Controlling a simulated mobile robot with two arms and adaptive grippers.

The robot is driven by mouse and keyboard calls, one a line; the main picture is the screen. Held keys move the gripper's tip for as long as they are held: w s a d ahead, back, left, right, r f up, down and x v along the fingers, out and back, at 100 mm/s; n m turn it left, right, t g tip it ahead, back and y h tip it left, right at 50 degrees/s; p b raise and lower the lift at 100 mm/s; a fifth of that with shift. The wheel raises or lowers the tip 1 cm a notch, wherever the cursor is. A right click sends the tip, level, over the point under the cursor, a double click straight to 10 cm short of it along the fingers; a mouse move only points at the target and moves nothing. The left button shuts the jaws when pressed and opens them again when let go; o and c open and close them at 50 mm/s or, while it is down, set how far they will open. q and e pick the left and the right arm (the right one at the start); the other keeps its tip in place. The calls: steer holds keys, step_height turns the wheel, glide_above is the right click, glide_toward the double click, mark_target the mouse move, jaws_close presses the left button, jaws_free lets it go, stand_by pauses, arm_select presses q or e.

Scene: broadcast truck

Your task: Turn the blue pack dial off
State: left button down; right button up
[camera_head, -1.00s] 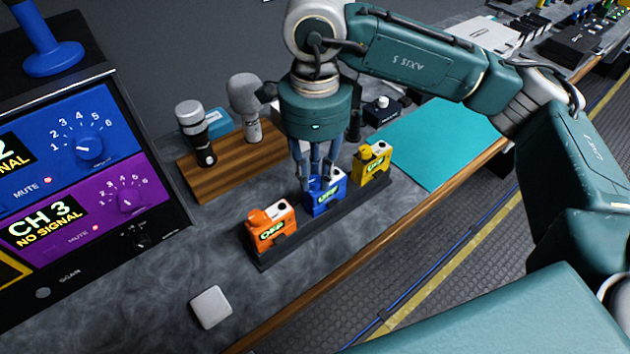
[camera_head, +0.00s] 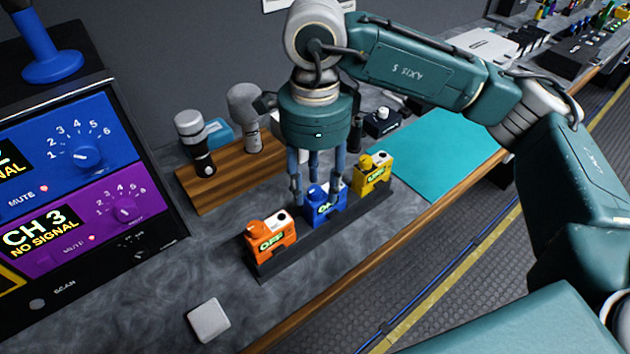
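The blue pack (camera_head: 325,203) stands in the middle of a row of three packs on a dark rack, between an orange pack (camera_head: 270,236) and a yellow pack (camera_head: 372,175). Its blue dial (camera_head: 314,190) sits on top, partly hidden by my fingers. The green label on its front is small and I cannot read it surely. My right gripper (camera_head: 317,192) points down over the blue pack. Its fingers are spread around the dial with gaps, so it looks open and holds nothing. My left gripper is not in view.
The dark rack (camera_head: 262,276) runs along the counter's front edge. Behind it a wooden stand (camera_head: 235,177) holds microphones. A teal mat (camera_head: 440,160) lies to the right, a white square piece (camera_head: 209,320) in front. A monitor panel (camera_head: 75,190) stands at the left.

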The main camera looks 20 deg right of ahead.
mark_target(315, 190)
steer(key=shift+r, duration=0.15)
step_height(315, 190, up, 12)
stand_by(0.4)
stand_by(0.3)
